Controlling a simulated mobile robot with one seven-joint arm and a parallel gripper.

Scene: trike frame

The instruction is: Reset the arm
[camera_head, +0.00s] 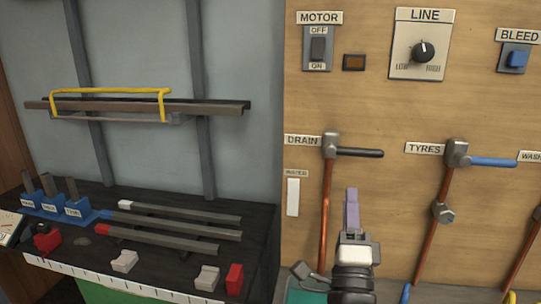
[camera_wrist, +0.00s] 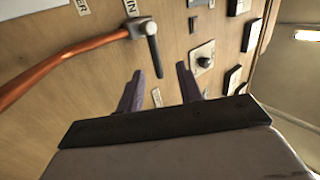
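My gripper (camera_head: 352,208) is raised in front of the wooden panel (camera_head: 420,110), below the drain valve (camera_head: 330,146) in the head view. In the wrist view my gripper (camera_wrist: 154,84) shows two purple fingers standing well apart with nothing between them. It is open and empty. The drain valve (camera_wrist: 142,28) with its black lever and copper pipe shows beyond the fingers, apart from them. In the head view the fingers overlap edge-on.
A dark bench (camera_head: 262,222) at left holds bars, blue blocks and small red and white blocks. A rack (camera_head: 140,106) with a yellow handle is above it. The panel carries a motor switch (camera_head: 318,48), line dial (camera_head: 421,52), bleed button (camera_head: 516,58) and tyres valve (camera_head: 457,153).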

